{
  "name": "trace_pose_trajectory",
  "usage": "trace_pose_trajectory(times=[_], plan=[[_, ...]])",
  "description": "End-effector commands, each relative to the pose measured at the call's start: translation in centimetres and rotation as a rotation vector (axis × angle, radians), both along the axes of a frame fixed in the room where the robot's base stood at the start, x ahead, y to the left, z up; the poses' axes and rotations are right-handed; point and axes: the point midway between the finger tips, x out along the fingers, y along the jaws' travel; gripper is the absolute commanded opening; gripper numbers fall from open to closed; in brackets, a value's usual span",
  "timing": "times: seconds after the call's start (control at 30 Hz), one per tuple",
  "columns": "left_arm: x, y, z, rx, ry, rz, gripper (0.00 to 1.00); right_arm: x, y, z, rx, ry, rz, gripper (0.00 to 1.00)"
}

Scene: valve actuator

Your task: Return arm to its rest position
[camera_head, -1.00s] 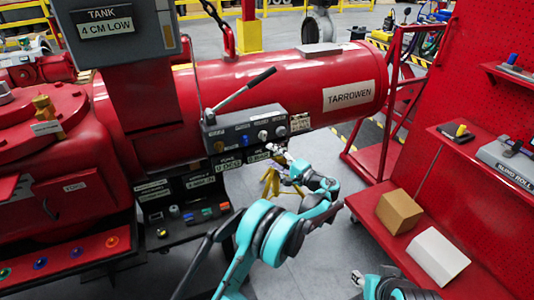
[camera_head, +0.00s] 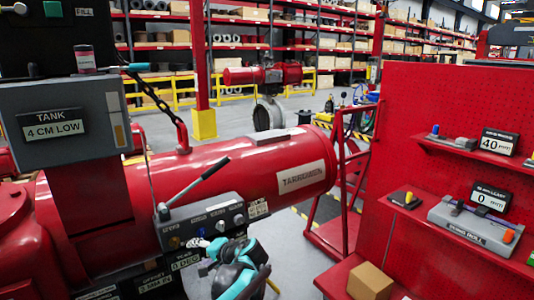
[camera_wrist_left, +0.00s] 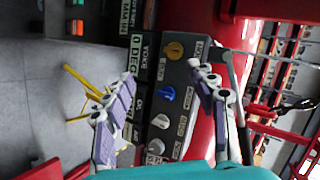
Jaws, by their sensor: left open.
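My left gripper (camera_head: 208,246) is at the lower middle of the head view, just below the grey control box (camera_head: 175,228) on the side of the red cylinder (camera_head: 225,172). In the left wrist view its two fingers (camera_wrist_left: 160,85) are spread apart with nothing between them. Whether a finger touches the box cannot be told. My teal left arm (camera_head: 240,272) comes up from the bottom edge. My right gripper is not in view.
A lever (camera_head: 200,182) sticks up from the control box. A red pegboard bench (camera_head: 440,150) with gauges and a cardboard box (camera_head: 370,281) stands at the right. A red frame (camera_head: 345,190) stands beyond the cylinder's end.

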Motion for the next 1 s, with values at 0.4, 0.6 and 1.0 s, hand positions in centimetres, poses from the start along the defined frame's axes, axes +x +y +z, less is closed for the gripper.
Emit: trace_pose_trajectory(times=[0.4, 0.6, 1.0], plan=[[-17.9, 1.5, -0.1, -0.538, -0.002, 0.028, 0.57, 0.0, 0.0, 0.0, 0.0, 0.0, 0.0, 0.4], [-25.8, -0.4, -2.3, -0.791, -0.049, 0.053, 0.57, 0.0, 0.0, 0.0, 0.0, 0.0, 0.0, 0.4], [-31.9, -3.1, -5.3, -1.036, -0.121, 0.083, 0.57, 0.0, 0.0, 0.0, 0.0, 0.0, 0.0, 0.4]])
